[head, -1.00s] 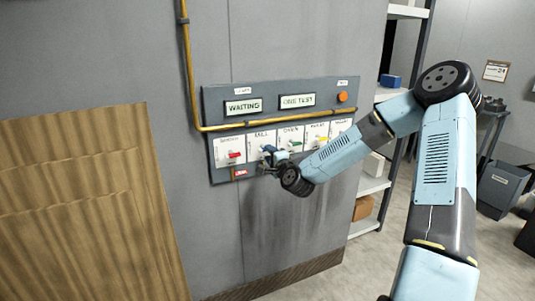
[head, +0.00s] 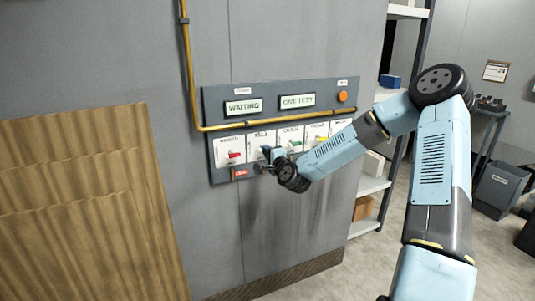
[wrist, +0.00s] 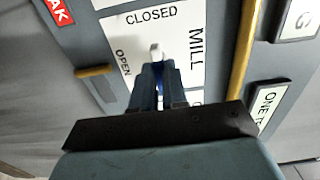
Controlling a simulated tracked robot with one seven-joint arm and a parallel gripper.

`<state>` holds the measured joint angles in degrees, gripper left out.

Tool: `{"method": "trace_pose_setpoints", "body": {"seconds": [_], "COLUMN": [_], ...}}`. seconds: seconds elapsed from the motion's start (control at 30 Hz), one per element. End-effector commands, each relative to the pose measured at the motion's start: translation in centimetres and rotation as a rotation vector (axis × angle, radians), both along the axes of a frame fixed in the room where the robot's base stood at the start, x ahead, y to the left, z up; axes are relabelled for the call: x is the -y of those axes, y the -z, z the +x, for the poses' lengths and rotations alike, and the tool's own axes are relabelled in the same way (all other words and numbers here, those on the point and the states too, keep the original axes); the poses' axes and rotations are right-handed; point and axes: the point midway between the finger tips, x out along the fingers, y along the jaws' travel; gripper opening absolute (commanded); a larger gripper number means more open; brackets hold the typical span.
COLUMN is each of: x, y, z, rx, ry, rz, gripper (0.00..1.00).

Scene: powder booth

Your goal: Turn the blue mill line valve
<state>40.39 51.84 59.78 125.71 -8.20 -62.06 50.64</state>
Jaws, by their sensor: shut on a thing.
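The blue mill line valve's plate (wrist: 172,25) is white and marked MILL, CLOSED and OPEN in the wrist view. The same plate (head: 261,138) is second from the left on the wall panel in the head view. My gripper (wrist: 157,72) is shut on the blue valve handle (wrist: 160,86), which shows as a blue sliver between the two fingers. A pale stub shows just beyond the fingertips. In the head view my gripper (head: 266,155) covers most of the handle, so its exact angle is hard to tell.
A red-handled valve (head: 233,155) sits left of it, a green-handled one (head: 294,143) right. A yellow pipe (head: 280,121) runs above the valve row. Display plates (head: 243,106) and an orange button (head: 343,97) are higher on the panel. A wooden board (head: 85,200) stands at left.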

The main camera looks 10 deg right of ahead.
Motion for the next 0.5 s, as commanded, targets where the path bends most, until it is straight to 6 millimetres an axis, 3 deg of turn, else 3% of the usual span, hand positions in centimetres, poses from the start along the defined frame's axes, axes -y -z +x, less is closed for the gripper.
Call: {"method": "trace_pose_setpoints", "body": {"seconds": [0.5], "x": [-0.02], "y": [0.28], "z": [-0.11], "rx": [0.011], "ry": [-0.002], "rz": [-0.063], "gripper": [0.0]}}
